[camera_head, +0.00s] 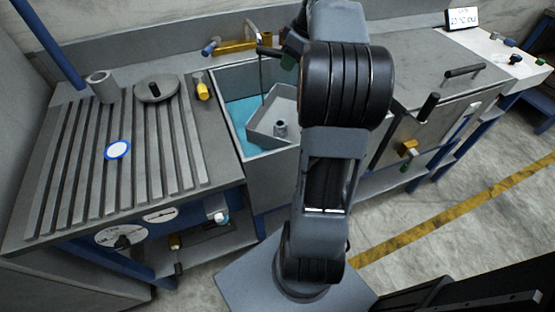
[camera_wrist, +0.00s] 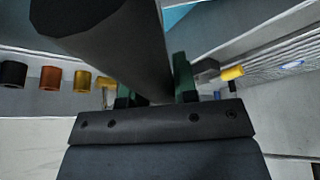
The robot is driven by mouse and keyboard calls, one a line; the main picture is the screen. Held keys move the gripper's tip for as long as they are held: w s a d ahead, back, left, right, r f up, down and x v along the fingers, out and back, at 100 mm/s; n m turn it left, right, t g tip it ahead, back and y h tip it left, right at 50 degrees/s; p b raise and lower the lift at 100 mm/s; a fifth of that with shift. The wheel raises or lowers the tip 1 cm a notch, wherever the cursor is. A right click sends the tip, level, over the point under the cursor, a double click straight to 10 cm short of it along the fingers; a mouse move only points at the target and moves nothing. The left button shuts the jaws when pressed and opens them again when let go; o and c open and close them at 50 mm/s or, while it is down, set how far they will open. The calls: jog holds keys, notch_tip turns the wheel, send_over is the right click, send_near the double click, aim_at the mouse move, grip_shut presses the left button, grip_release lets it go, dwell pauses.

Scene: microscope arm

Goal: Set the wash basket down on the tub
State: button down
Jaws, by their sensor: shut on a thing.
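The tub (camera_head: 228,82) is a grey open basin with blue liquid in it, left of my arm. The wash basket (camera_head: 262,133) is a grey open box with a small cylinder inside and a thin upright rod ending in a dark handle (camera_head: 266,50). It is at the tub's opening, turned relative to the rim; I cannot tell whether it touches the tub. My gripper (camera_head: 288,54) is partly hidden by my arm. In the wrist view, the green-padded jaws (camera_wrist: 155,84) are shut on the dark round handle (camera_wrist: 115,35). The basket's right side is hidden.
A ridged drainboard (camera_head: 85,165) lies left of the tub, with a grey cup (camera_head: 103,87) and a round lidded dish (camera_head: 156,90). A brass tap (camera_head: 236,46) stands behind the tub. A yellow-capped fitting (camera_head: 202,89) sits by its left rim. A lidded unit (camera_head: 425,65) is at right.

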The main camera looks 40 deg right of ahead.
jog(key=shift+f, duration=0.85)
jog(key=shift+d+r+p, duration=0.1)
jog(key=shift+d+p, duration=0.05)
jog(key=shift+p, duration=0.65)
notch_tip(320, 180, down, 14)
jog(key=shift+f+b, duration=0.15)
jog(key=shift+b, duration=0.3)
jog(key=shift+w+a+p, duration=0.2)
jog(key=shift+w+a, duration=0.4)
jog(key=shift+w, duration=0.25)
jog(key=shift+w+a+p, duration=0.15)
jog(key=shift+w+a, duration=0.4)
jog(key=shift+w, duration=0.3)
jog(key=shift+s+f, duration=0.1)
jog(key=shift+f, duration=0.65)
